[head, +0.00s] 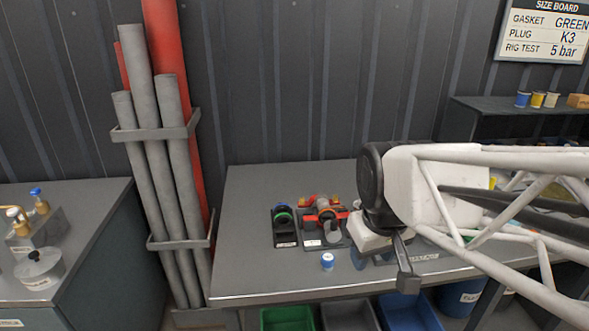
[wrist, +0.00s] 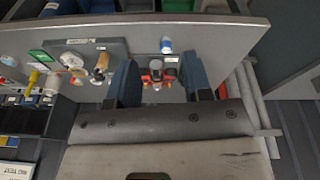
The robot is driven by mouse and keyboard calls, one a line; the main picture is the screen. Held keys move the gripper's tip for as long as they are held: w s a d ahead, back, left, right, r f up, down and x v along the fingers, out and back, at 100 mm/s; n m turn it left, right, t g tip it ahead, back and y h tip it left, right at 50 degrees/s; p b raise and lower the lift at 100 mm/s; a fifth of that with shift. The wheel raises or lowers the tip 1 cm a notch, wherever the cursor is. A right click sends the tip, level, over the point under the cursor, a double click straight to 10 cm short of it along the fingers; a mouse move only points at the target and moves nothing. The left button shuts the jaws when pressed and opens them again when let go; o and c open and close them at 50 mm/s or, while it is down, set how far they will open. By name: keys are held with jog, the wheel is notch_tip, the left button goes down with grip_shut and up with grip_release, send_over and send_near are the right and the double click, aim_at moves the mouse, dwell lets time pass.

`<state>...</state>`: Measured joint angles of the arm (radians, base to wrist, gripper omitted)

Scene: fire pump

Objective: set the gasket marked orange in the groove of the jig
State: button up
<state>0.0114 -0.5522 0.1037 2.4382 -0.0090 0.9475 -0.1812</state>
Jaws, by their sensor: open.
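On the bench stands a small black rack (head: 285,238) with a blue and a green ring; the green one also shows in the wrist view (wrist: 170,72). Beside it is a fixture (head: 324,228) with red and orange parts and a grey round body, also in the wrist view (wrist: 153,76). I cannot pick out a gasket marked orange or the jig's groove for certain. My gripper (head: 405,268) hangs above the bench, right of the fixture. In the wrist view its two fingers (wrist: 158,82) are apart, with nothing held between them.
A blue-and-white cylinder (head: 327,261) stands near the bench's front edge (head: 290,296). Green (head: 287,319) and blue (head: 408,312) bins sit below. Grey pipes (head: 180,180) stand left. The size board (head: 545,32) reads gasket GREEN. My arm hides the bench's right part.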

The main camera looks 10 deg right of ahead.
jog(key=s, duration=0.1)
jog(key=s+f+m, duration=0.1)
jog(key=s, duration=0.1)
jog(key=s+m, duration=0.1)
jog(key=s, duration=0.1)
jog(key=shift+f, duration=0.3)
